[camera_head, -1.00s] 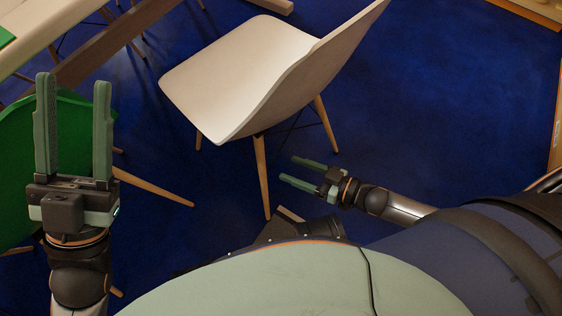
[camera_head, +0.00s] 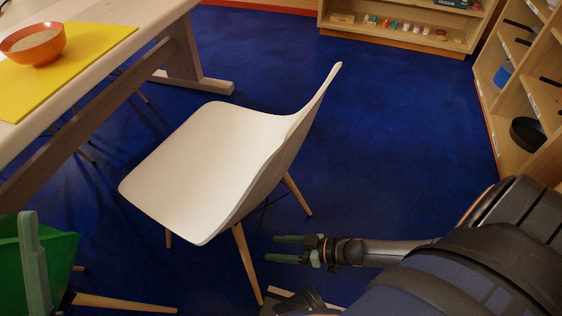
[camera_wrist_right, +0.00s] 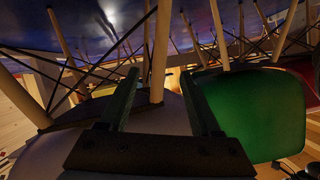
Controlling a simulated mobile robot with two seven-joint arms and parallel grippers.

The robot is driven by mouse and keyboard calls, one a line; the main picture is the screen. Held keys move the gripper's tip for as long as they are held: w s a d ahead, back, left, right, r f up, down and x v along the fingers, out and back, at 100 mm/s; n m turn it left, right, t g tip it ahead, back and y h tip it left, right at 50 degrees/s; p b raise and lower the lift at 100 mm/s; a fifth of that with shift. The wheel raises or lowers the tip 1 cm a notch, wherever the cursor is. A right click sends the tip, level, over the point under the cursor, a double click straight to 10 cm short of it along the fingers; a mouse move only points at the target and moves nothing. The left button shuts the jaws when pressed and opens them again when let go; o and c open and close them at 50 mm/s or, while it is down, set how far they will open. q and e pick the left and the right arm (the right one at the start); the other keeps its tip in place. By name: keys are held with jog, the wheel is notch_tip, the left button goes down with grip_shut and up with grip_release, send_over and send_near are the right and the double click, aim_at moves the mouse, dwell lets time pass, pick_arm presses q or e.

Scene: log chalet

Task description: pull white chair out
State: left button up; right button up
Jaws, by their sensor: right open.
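The white chair (camera_head: 205,165) stands upright on the blue floor beside the table, its seat towards the table and its backrest to the right. My right gripper (camera_head: 272,248) is low by the chair's legs, open, its fingers pointing left towards the nearest wooden leg. In the right wrist view its two fingers (camera_wrist_right: 159,80) are spread, with a wooden leg (camera_wrist_right: 160,50) showing between them; whether it is within reach is unclear. Of my left gripper only one finger (camera_head: 34,262) shows at the lower left edge, so its opening is hidden.
The wooden table (camera_head: 175,20) at the upper left bears a yellow mat (camera_head: 85,70) and an orange bowl (camera_head: 33,47). A green chair (camera_head: 62,255) stands at lower left. Shelves (camera_head: 400,30) line the back and right. The floor right of the white chair is clear.

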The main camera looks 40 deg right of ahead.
aim_at(242, 246)
jog(key=b+x, duration=0.4)
jog(key=x, duration=0.6)
jog(key=shift+w+a+f, duration=0.1)
jog(key=shift+w+a, duration=0.05)
pick_arm(q)
notch_tip(242, 246, down, 6)
jog(key=b, duration=0.1)
jog(key=shift+w+d, duration=0.2)
jog(key=shift+d, duration=0.2)
pick_arm(e)
jog(key=shift+w+a+f, duration=0.2)
jog(key=shift+w+a, duration=0.3)
pick_arm(q)
jog(key=shift+m, duration=0.3)
pick_arm(e)
grip_shut()
